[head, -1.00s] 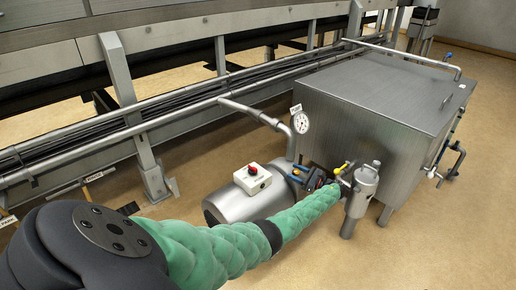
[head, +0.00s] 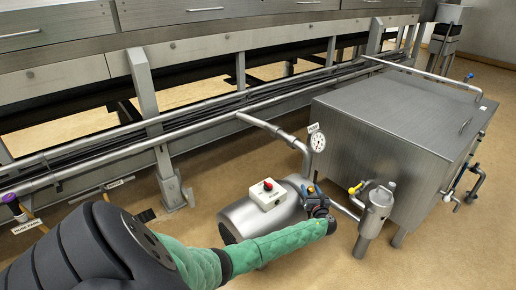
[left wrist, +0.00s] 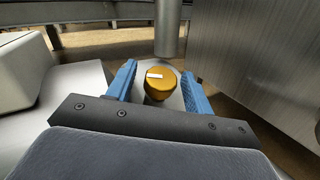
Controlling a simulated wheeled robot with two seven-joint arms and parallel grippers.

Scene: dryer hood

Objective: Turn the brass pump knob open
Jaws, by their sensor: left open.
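The brass knob (left wrist: 160,86) is round, with a white mark across its top. It shows in the left wrist view, on the light grey end of the pump. My left gripper (left wrist: 158,80) is open. Its two blue fingers stand on either side of the knob, with a visible gap at each side. In the head view, my left gripper (head: 314,192) is over the right end of the grey cylindrical pump (head: 243,220) and hides the knob there. My right gripper is in neither view.
A white box with a red button (head: 267,194) sits on the pump. A pressure gauge (head: 317,142) stands behind it. A filter housing (head: 376,208), a yellow lever (head: 355,188) and a large steel tank (head: 395,135) are to the right. The front floor is clear.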

